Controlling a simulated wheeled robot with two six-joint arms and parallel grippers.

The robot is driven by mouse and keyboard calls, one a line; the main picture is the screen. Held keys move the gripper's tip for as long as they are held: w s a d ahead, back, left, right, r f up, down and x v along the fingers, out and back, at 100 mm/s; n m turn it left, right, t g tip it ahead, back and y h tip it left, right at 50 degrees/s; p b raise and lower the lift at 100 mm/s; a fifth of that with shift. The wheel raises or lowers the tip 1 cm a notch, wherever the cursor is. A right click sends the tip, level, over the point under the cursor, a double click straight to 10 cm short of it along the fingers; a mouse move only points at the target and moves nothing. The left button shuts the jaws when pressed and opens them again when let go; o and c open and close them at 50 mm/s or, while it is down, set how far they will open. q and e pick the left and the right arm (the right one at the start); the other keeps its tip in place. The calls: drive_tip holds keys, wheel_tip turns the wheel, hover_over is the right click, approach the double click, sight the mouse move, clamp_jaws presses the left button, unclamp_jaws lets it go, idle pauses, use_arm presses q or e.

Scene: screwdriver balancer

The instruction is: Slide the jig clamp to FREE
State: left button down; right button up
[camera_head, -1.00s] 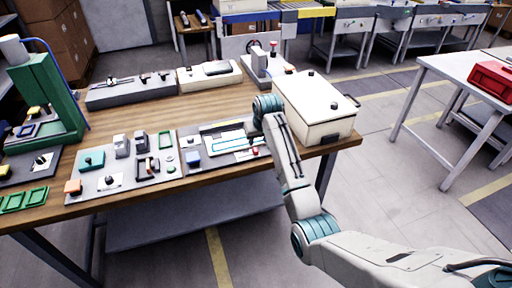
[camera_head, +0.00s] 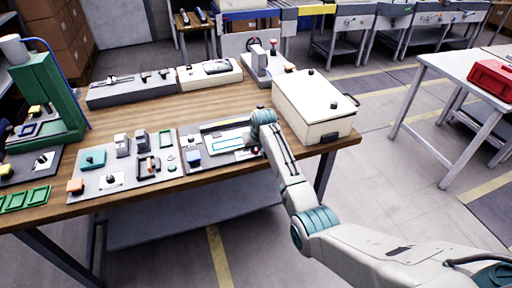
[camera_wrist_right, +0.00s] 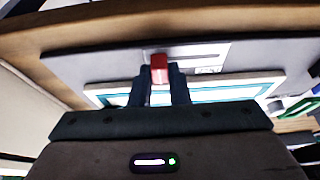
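The jig panel (camera_head: 187,172) is a grey plate near the table's front edge with a white, blue-edged jig on it. The jig also shows in the right wrist view (camera_wrist_right: 215,93). A red block (camera_wrist_right: 159,68), which looks like the jig clamp's handle, sits beside a pale slot plate (camera_wrist_right: 205,53). My right gripper (camera_wrist_right: 160,72) has one dark finger on each side of this block, with no clear gap. In the head view my right gripper and wrist (camera_head: 262,118) largely cover that spot. The FREE marking cannot be read. My left gripper is not in view.
A cream box (camera_head: 315,105) stands close to the right of my right wrist. A panel with knobs and switches (camera_head: 125,165) lies to the left. A green press (camera_head: 45,95) stands at the far left. Two further consoles line the table's back.

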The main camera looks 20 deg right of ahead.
sight(238, 155)
clamp_jaws()
drive_tip(key=a+p, duration=0.2)
drive_tip(key=a, duration=0.4)
drive_tip(key=shift+s+a, duration=0.1)
drive_tip(key=shift+a, duration=0.15)
drive_tip(key=shift+d, duration=0.1)
drive_tip(key=shift+o, duration=2.2)
unclamp_jaws()
drive_tip(key=shift+o, duration=1.2)
drive_tip(key=shift+a, duration=0.2)
